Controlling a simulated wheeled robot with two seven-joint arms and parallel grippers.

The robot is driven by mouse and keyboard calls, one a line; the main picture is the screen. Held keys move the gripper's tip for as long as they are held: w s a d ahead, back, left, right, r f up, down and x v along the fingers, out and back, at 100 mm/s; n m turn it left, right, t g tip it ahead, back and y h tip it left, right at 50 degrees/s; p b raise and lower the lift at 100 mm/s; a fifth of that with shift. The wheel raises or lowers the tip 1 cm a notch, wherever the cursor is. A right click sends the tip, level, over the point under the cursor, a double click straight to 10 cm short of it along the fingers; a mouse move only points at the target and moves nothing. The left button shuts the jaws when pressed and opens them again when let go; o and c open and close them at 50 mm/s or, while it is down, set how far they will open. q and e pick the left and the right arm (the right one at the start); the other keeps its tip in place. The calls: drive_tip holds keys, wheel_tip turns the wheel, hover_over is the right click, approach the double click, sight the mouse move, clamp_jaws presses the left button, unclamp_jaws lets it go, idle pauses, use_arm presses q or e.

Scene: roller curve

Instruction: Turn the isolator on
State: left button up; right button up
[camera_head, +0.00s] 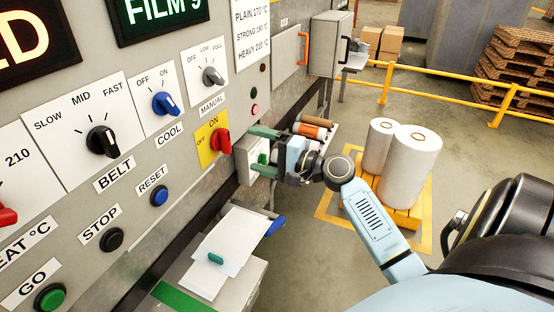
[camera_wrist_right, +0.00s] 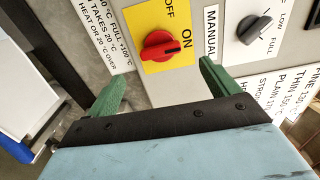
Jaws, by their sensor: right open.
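The isolator is a red rotary knob (camera_head: 222,142) on a yellow plate (camera_head: 205,150) marked OFF and ON. In the right wrist view, the isolator knob (camera_wrist_right: 162,46) has its handle pointing toward the ON label, away from OFF. My right gripper (camera_head: 262,151) has green fingers spread apart with nothing between them. It is to the right of the knob in the head view, facing the panel. In the right wrist view, the right gripper's fingertips (camera_wrist_right: 160,76) stand either side of the knob, below it in the picture, with no visible contact. My left gripper is not in view.
A grey selector (camera_head: 213,76) and blue COOL switch (camera_head: 165,103) sit near the isolator. The black BELT knob (camera_head: 102,141) is further left. A table with white sheets (camera_head: 231,240) stands below the panel. White rolls (camera_head: 410,165) stand on a pallet at right.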

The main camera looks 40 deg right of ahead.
drive_tip(key=b+v, duration=0.1)
drive_tip(key=v, duration=0.4)
idle(0.4)
